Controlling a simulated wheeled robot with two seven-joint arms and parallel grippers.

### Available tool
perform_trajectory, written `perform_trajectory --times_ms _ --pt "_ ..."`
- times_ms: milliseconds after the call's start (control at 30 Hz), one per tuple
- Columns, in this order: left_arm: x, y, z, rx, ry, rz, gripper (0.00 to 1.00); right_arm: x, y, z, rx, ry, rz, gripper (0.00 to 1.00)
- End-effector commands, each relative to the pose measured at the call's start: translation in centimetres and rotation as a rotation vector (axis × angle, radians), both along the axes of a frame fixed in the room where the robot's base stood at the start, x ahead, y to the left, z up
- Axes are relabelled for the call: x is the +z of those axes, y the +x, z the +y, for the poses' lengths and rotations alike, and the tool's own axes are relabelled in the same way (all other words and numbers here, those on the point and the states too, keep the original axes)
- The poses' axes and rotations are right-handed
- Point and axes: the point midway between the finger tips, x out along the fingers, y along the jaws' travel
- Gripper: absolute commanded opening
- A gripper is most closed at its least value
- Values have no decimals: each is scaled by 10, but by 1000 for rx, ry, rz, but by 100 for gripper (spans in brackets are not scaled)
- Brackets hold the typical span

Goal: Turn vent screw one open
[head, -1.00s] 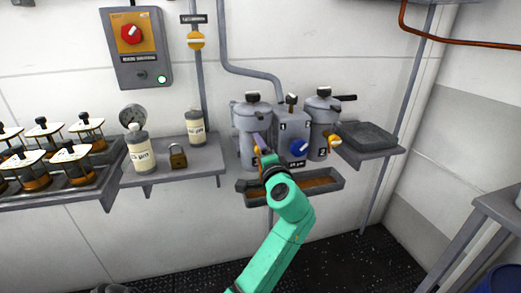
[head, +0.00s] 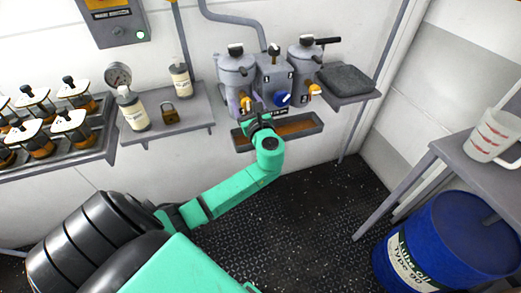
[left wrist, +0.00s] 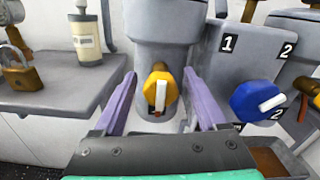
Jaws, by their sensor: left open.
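The yellow knob with a white bar (left wrist: 159,90), which I take to be vent screw one, sits low on the front of the left grey canister (head: 237,72). The bar stands nearly upright in the left wrist view. My left gripper (left wrist: 159,76) is open, with one purple finger on each side of the knob and visible gaps between. In the head view the left gripper (head: 252,108) is in front of that canister and partly hides the knob. My right gripper is not in view.
A blue selector knob (left wrist: 258,101) on a box marked 1 and 2 is close on the right. The right canister (head: 305,67) has its own yellow knob (head: 314,90). A drip tray (head: 308,128) lies below. A shelf (head: 190,128) with bottles and a padlock is at left.

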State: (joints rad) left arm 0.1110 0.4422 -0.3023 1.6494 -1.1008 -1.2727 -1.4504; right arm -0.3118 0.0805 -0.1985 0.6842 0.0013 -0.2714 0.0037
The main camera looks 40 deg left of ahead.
Motion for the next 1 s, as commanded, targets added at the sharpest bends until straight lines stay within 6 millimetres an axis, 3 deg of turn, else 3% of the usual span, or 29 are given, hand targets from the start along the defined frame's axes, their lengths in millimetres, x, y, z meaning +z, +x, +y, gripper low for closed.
perform_trajectory --times_ms 100,567,1000 --pt "-4 -17 -28 -5 -14 -12 74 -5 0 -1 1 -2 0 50" --pt "-3 -83 -121 -3 -18 -17 74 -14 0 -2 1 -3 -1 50" --pt "-106 -50 -118 -101 -271 71 74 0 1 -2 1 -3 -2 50"
